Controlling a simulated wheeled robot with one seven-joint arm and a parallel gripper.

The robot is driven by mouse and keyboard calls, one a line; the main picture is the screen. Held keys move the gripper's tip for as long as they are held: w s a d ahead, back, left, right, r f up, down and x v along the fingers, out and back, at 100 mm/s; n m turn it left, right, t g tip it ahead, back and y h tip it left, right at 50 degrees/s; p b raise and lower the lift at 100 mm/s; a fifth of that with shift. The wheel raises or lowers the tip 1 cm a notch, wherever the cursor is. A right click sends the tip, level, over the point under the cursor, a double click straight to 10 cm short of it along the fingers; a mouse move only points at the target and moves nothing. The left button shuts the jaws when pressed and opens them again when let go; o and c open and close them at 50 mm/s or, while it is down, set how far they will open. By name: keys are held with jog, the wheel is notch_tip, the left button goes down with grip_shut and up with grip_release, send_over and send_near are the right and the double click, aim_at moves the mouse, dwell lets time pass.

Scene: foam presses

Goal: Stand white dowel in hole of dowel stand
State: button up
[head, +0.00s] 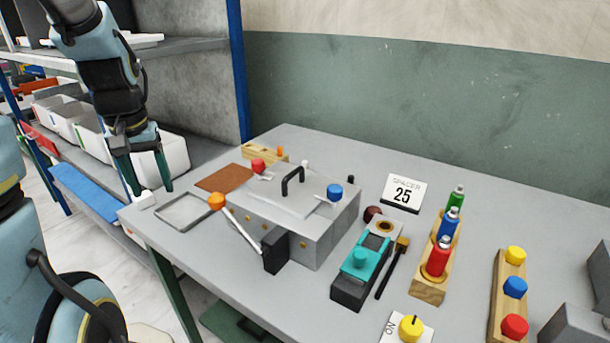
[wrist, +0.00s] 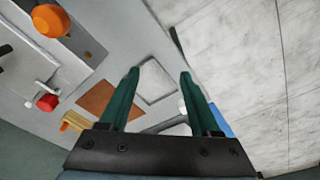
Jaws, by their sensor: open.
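My gripper (head: 153,190) is open and empty, pointing down over the left end of the table. In the wrist view its two green fingers (wrist: 160,72) stand apart. A small white piece (head: 145,200), possibly the white dowel, lies at the table's left edge close to the fingertips. A white patch (wrist: 183,105) shows by the right finger in the wrist view. A wooden block (head: 256,152) with an orange peg, possibly the dowel stand, sits at the back of the table behind the press. It also shows in the wrist view (wrist: 73,121). Its hole is not visible.
A shallow grey tray (head: 170,222) and a brown mat (head: 212,181) lie left of the grey press (head: 322,233), whose orange-knobbed lever (head: 243,230) reaches toward the tray. A teal-topped device (head: 367,258) and a bottle rack (head: 428,289) stand right. A shelf rack (head: 185,45) stands behind my arm.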

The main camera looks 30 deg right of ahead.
jog(key=w+d, duration=0.2)
jog(key=d, duration=0.1)
jog(key=w+d+m+b, duration=0.1)
jog(key=w+d, duration=0.2)
jog(key=w+d+m, duration=0.1)
jog(key=w+d, duration=0.1)
jog(key=d, duration=0.1)
jog(key=shift+w+f, duration=0.1)
jog(key=shift+w, duration=0.2)
jog(key=shift+c, duration=0.3)
jog(key=m+g+b, duration=0.1)
jog(key=m+b, duration=0.3)
jog(key=m, duration=0.1)
send_over(305, 161)
jog(key=shift+w+f, duration=0.15)
jog(key=shift+f, duration=0.5)
notch_tip(305, 161, down, 5)
jog(key=shift+p, duration=0.45)
jog(key=shift+s+f+p, duration=0.15)
jog(key=shift+f+p, duration=0.45)
jog(key=shift+f, duration=0.8)
jog(key=shift+s+f+p, duration=0.1)
jog(key=shift+f+p, duration=0.45)
jog(key=shift+f, duration=0.8)
jog(key=shift+c, duration=0.2)
grip_shut()
